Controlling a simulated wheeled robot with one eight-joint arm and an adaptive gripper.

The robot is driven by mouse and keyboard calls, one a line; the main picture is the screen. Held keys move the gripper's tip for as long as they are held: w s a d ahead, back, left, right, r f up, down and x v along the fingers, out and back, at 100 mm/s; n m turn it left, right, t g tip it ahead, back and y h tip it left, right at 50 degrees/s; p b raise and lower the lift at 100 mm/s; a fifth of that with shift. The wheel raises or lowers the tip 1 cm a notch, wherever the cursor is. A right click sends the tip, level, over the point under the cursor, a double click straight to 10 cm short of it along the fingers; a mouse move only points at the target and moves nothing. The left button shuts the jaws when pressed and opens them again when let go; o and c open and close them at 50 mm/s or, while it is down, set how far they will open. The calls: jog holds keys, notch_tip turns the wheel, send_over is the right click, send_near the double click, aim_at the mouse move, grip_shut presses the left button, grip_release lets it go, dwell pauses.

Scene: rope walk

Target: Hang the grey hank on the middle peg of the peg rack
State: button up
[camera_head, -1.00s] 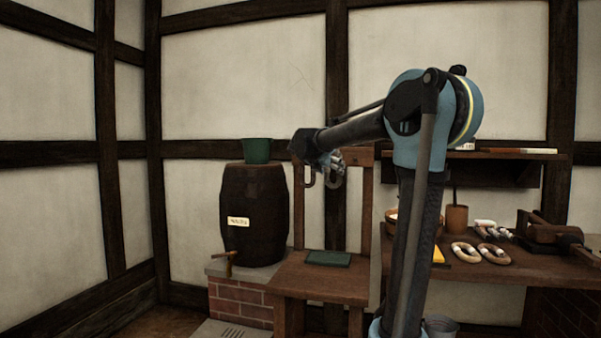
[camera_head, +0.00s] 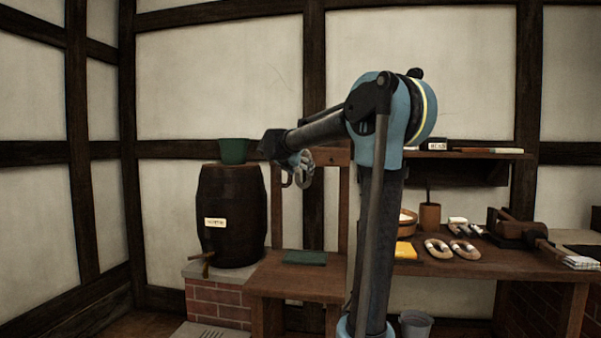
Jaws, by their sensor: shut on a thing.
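The peg rack (camera_head: 334,156) looks to be the wooden crossboard on two uprights above a low wooden stand. Its pegs cannot be made out, and the middle one is hidden behind my gripper. My gripper (camera_head: 296,165) is in front of the crossboard, left of its centre, at the end of my outstretched arm. It is shut on a small grey looped thing, which looks like the grey hank (camera_head: 306,174). The hank hangs at the fingers. Whether it touches the rack cannot be told from this view.
A dark green flat thing (camera_head: 305,258) lies on the stand. A barrel (camera_head: 231,218) with a green pot (camera_head: 233,151) on top stands left. The workbench (camera_head: 480,266) at right holds several hanks (camera_head: 437,249), a cup (camera_head: 429,217) and a wooden tool (camera_head: 515,229). A bucket (camera_head: 415,324) stands below.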

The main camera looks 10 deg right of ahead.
jog(key=w+d+f, duration=0.1)
jog(key=w+d, duration=0.2)
jog(key=w, duration=0.7)
jog(key=shift+w+d+f, duration=0.25)
jog(key=shift+w+f, duration=0.1)
jog(key=shift+w, duration=0.05)
dwell(1.2)
dwell(0.6)
jog(key=o, duration=1.3)
